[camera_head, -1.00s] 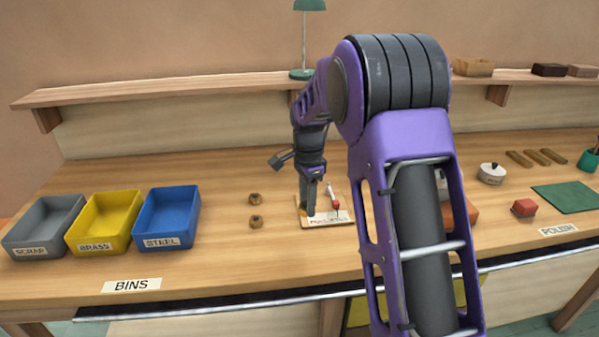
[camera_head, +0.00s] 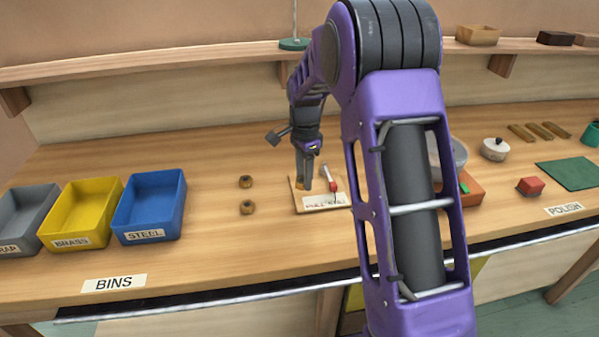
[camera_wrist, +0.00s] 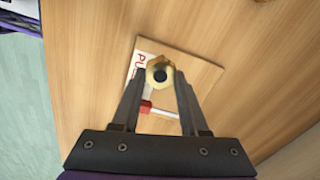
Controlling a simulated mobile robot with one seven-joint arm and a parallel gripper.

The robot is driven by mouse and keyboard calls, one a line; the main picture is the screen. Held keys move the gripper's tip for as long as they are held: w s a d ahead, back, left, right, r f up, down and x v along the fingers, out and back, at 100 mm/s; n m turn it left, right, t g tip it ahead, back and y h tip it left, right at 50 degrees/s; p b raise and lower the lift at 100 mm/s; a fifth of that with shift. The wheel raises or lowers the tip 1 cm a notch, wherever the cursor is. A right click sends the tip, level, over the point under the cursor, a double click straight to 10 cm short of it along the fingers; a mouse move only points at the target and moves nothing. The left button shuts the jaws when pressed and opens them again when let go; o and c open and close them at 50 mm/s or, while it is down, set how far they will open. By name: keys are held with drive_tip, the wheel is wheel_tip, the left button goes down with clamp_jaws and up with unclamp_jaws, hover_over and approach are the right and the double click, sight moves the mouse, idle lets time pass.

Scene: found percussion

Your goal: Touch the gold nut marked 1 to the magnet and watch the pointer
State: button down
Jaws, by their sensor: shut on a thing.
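My gripper (camera_wrist: 160,82) is shut on a gold nut (camera_wrist: 159,70), held between the fingertips above the board. A bit of gold also shows at the fingertips in the head view (camera_head: 299,184). The mark on the nut is not readable. The small wooden board (camera_wrist: 198,68) carries a white label with red letters, partly hidden by the nut. It also bears a red block (camera_wrist: 146,107) with a pale bar, to the right of my gripper in the head view (camera_head: 334,186). I cannot tell magnet from pointer, or whether the nut touches either.
Two brownish-gold nuts (camera_head: 246,182) (camera_head: 247,207) lie left of the board. Blue (camera_head: 150,205), yellow (camera_head: 82,215) and grey (camera_head: 22,220) bins stand farther left.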

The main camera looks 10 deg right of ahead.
sight(329, 176)
drive_tip(key=shift+d+f, duration=0.2)
drive_tip(key=shift+f, duration=0.45)
drive_tip(key=shift+d+f+b, duration=0.5)
drive_tip(key=shift+d+b, duration=0.1)
drive_tip(key=shift+d, duration=1.3)
drive_tip(key=shift+d, duration=0.7)
drive_tip(key=shift+a, duration=0.1)
drive_tip(key=shift+a+p, duration=0.4)
drive_tip(key=shift+a, duration=1.3)
idle(0.4)
